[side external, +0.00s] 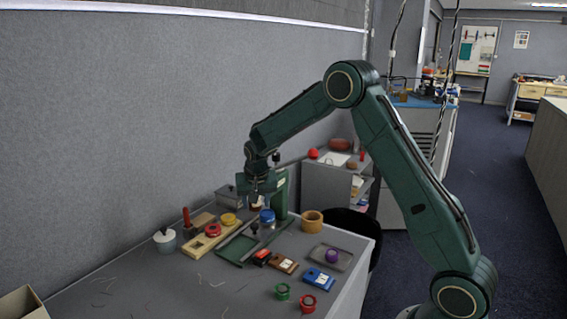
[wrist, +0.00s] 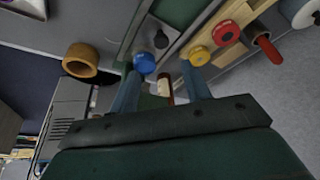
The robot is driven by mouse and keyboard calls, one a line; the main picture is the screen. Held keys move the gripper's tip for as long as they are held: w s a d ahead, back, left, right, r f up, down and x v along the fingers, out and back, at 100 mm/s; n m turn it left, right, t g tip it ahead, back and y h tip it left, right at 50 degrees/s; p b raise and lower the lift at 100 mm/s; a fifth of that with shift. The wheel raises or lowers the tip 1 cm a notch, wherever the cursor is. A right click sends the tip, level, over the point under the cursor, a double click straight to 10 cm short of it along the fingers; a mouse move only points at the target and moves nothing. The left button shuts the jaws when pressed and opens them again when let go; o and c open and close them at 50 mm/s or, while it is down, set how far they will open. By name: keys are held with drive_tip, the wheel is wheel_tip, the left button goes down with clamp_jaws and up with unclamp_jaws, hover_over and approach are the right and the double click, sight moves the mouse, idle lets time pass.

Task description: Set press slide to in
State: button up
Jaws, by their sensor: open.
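The green press stands near the middle of the table, with its upright (side external: 281,190) at the back and a flat base with a track (side external: 228,249) in front. A small dark knob (side external: 254,228) on the track looks like the slide's handle; it also shows in the wrist view (wrist: 160,39). A blue round piece (side external: 267,215) is beside the knob, toward the upright. My gripper (side external: 262,202) is above the press area, pointing down. In the wrist view my gripper (wrist: 163,78) has its two fingers apart. The slide's exact position is unclear.
A wooden board with yellow (wrist: 199,56) and red (wrist: 226,33) discs lies left of the press, near a red handle (side external: 186,216) and a white-topped pot (side external: 165,240). A wooden ring (side external: 312,221) stands right. Switch boxes (side external: 318,279) and round pieces occupy the front right.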

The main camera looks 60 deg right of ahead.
drive_tip(key=shift+v, duration=1.3)
drive_tip(key=shift+r, duration=0.1)
drive_tip(key=s+a+r+n+t+y, duration=0.1)
drive_tip(key=s+a+r+n, duration=0.1)
drive_tip(key=s+a+r, duration=0.45)
drive_tip(key=s+a+r+n+y, duration=0.1)
drive_tip(key=s+a+r+n, duration=0.15)
drive_tip(key=s+r, duration=0.6)
drive_tip(key=s+a+n, duration=0.2)
drive_tip(key=s+a, duration=0.1)
drive_tip(key=s, duration=0.7)
drive_tip(key=s+a+n+t+y, duration=0.1)
drive_tip(key=s+a+n, duration=0.1)
drive_tip(key=s, duration=0.8)
drive_tip(key=shift+a+f, duration=0.25)
drive_tip(key=shift+a, duration=0.4)
